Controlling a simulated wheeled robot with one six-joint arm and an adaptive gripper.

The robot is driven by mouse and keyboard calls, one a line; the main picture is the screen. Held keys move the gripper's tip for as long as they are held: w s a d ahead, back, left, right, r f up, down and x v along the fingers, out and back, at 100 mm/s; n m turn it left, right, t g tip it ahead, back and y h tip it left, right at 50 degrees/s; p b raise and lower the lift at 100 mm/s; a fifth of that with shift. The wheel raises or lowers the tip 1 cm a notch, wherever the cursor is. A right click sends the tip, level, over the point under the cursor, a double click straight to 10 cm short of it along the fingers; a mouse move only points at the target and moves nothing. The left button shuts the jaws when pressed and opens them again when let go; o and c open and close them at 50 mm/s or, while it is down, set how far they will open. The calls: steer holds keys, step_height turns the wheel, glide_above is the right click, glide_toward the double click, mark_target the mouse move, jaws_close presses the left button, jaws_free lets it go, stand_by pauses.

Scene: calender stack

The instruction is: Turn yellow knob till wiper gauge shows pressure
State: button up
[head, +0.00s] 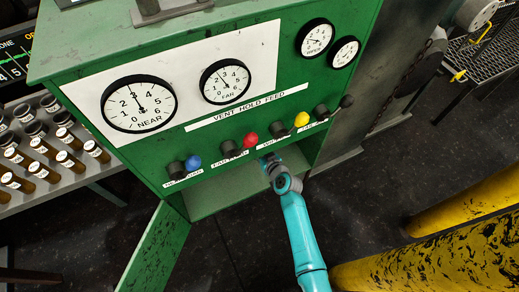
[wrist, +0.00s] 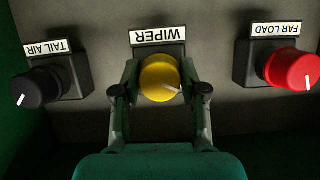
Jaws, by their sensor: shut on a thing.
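The yellow knob (wrist: 158,80) sits on a black block under the WIPER label (wrist: 158,36), which appears upside down in the wrist view. My gripper (wrist: 160,82) is shut on it, with a finger on each side. The knob's white mark points to the right and slightly down. The yellow knob (head: 301,118) also shows in the head view, on the green cabinet. The wiper gauge (head: 315,38) is the left of the two small dials at upper right; its needle is too small to read surely. My fingers are not clear in the head view.
The red FAR LOAD knob (wrist: 293,69) and the black TAIL AIR knob (wrist: 37,87) stand either side of the gripped knob. A blue knob (head: 193,161) is farther left. An open green door (head: 155,245) hangs below the panel. Yellow posts (head: 410,255) stand at lower right.

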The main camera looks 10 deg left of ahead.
steer(key=m+g+y, duration=0.1)
steer(key=m+y, duration=0.1)
steer(key=m, duration=0.2)
steer(key=shift+d+y, duration=0.1)
steer(key=shift+y, duration=0.3)
steer(key=m+y, duration=0.2)
steer(key=m, duration=0.2)
steer(key=shift+g, duration=0.4)
steer(key=shift+m+y, duration=0.3)
steer(key=shift+m, duration=0.1)
steer(key=o, duration=1.1)
steer(key=shift+o, duration=0.2)
steer(key=v, duration=1.1)
steer(key=shift+s+d, duration=0.25)
steer(key=shift+d, duration=0.05)
steer(key=shift+r, duration=0.1)
